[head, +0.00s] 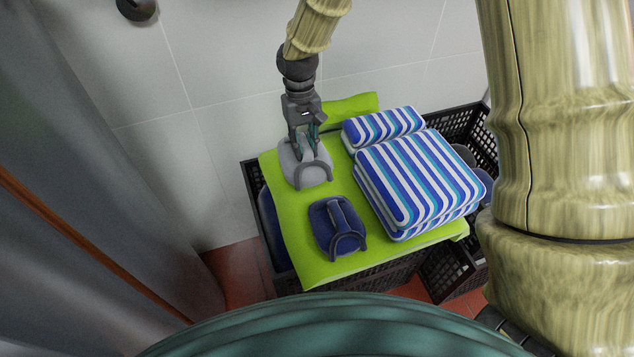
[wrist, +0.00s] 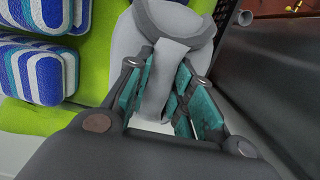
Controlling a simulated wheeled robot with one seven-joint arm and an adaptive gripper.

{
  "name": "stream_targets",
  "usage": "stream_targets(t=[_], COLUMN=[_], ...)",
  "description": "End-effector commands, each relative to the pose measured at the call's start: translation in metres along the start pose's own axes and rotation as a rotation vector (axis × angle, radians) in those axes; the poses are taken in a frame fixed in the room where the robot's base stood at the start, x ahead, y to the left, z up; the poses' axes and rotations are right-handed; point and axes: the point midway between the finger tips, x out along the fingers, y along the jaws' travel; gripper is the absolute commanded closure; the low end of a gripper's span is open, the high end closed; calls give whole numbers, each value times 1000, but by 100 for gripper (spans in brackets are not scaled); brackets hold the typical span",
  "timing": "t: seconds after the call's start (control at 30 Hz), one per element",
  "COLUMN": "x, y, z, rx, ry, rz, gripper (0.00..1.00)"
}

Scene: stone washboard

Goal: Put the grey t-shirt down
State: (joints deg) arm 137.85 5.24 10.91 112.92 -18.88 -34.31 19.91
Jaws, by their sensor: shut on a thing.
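The grey t-shirt (head: 307,172) is a small folded bundle at the back left of the green cloth (head: 296,245). In the head view it appears to rest on the cloth, though I cannot tell whether it bears its full weight there. My gripper (head: 305,150) points down from above and is shut on the t-shirt. In the wrist view, the teal finger pads of my gripper (wrist: 165,100) stand on either side of a raised grey fold of the t-shirt (wrist: 178,22). The lower part of the t-shirt is partly hidden by the fingers.
A dark blue folded garment (head: 337,228) lies in front of the grey one. Striped blue and white folded towels (head: 415,180) lie to the right. The green cloth covers black crates (head: 252,175). A tiled wall (head: 150,165) stands close behind, and a grey panel (head: 80,150) is at the left.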

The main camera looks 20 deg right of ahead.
Motion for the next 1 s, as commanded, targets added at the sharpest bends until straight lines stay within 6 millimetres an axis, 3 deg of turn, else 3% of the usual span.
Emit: stream_targets(t=[0.17,0.4,0.67,1.0], x=[11,46,62,98], y=[2,1,0,0], z=[-1,-5,-8,-12], rx=[3,1,-1,-1], ry=[-1,-2,0,-1], rz=[0,0,1,1], gripper=[100,100,100,100])
